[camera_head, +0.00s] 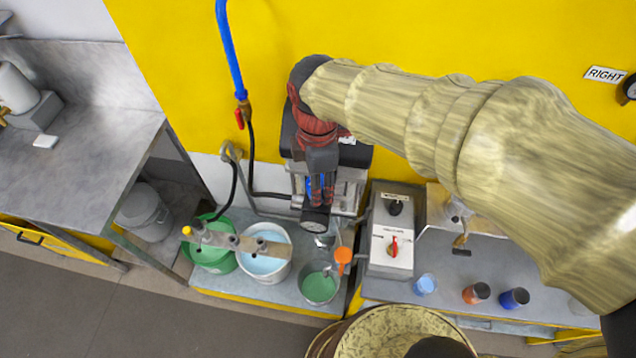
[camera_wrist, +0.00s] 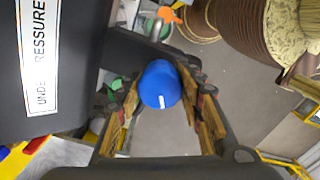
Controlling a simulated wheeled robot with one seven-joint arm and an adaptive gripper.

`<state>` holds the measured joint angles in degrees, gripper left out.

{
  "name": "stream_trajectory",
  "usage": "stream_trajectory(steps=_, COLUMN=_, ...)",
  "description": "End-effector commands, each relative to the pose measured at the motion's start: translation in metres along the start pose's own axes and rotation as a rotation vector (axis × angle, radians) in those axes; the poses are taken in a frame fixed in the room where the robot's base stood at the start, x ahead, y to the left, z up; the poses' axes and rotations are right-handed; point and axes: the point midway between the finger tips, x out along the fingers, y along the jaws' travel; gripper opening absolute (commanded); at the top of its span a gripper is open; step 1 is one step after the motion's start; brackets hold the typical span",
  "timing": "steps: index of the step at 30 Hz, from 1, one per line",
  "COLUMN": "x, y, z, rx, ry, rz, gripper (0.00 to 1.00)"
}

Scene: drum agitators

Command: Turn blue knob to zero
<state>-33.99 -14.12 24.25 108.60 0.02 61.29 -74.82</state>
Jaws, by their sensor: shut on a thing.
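The blue knob (camera_wrist: 160,82) shows in the wrist view as a round blue cap with a short white mark on its lower edge. My gripper (camera_wrist: 160,97) is shut on the blue knob, with one finger on its left and one on its right. In the head view my gripper (camera_head: 319,195) reaches down at the front of a dark box. Only a little blue shows between the fingers there, and the knob's face is hidden. No zero mark on a scale can be read around the knob.
A black panel (camera_wrist: 62,60) with a pressure label is close on the left of the wrist view. Below my gripper stand a green-filled container (camera_head: 319,288) and a white bucket (camera_head: 264,262). A control box with a red switch (camera_head: 393,246) stands to the right.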

Motion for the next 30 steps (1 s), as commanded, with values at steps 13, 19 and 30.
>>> stream_trajectory(steps=13, x=-0.0011, y=0.0008, z=-0.0002, rx=-0.002, ry=0.000, rz=0.003, gripper=0.42)
stream_trajectory(steps=19, x=-0.0005, y=0.0004, z=-0.0001, rx=-0.002, ry=0.000, rz=0.001, gripper=0.54)
stream_trajectory(steps=30, x=-0.0015, y=0.0003, z=0.0000, rx=-0.001, ry=0.000, rz=0.001, gripper=0.57)
